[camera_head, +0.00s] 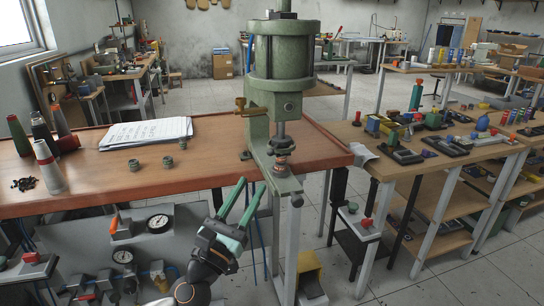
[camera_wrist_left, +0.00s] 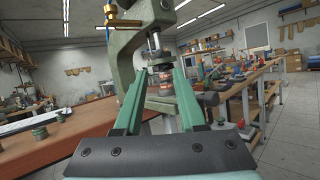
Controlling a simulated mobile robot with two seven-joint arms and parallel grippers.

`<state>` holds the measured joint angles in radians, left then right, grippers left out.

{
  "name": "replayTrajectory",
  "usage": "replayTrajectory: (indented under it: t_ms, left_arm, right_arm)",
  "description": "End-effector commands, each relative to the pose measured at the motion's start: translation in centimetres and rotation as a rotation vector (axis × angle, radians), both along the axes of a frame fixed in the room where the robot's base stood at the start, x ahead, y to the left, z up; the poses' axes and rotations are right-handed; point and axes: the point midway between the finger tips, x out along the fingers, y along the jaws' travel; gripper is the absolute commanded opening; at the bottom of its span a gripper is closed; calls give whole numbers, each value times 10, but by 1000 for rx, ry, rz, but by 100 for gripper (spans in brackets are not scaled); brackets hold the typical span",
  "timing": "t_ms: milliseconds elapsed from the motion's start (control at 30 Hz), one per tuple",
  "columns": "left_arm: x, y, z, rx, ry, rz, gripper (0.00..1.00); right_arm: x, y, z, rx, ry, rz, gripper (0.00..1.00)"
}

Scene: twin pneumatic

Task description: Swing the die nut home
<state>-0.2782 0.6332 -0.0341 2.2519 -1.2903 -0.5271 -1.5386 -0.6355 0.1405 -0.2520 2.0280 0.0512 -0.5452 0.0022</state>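A green pneumatic press (camera_head: 283,50) stands at the right end of the wooden bench. Below its dark ram (camera_head: 280,132) is a small stack with copper-red bands (camera_head: 282,160), which also shows in the left wrist view (camera_wrist_left: 165,88). I cannot tell for certain which part is the die nut. A dark, rounded handle end (camera_head: 297,201) sits low at the press front and shows right of the stack in the wrist view (camera_wrist_left: 208,99). My left gripper (camera_head: 252,185) is open and empty, in front of the bench edge, its green fingers pointing up towards the press. My right gripper is not in view.
Papers (camera_head: 146,133), several small green rings (camera_head: 168,161) and several cones (camera_head: 47,166) lie or stand on the bench (camera_head: 215,165). Gauges and hoses hang beneath it. A second bench (camera_head: 400,165) with tools is at the right.

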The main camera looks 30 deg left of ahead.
Motion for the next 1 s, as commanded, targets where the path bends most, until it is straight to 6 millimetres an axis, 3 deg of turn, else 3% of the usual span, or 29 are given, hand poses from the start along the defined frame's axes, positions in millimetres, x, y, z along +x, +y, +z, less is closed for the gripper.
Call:
replayTrajectory:
  t_ms: [200,600,800,1000]
  left_arm:
    - [28,4,15,-5,-1,-1,40]
    - [86,11,37,-7,1,-2,40]
    - [103,13,43,-9,4,-2,40]
    - [109,13,44,-8,5,-2,40]
  right_arm:
    - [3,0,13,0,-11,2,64]
    - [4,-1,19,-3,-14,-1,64]
    - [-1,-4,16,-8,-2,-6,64]
    - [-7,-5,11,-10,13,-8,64]
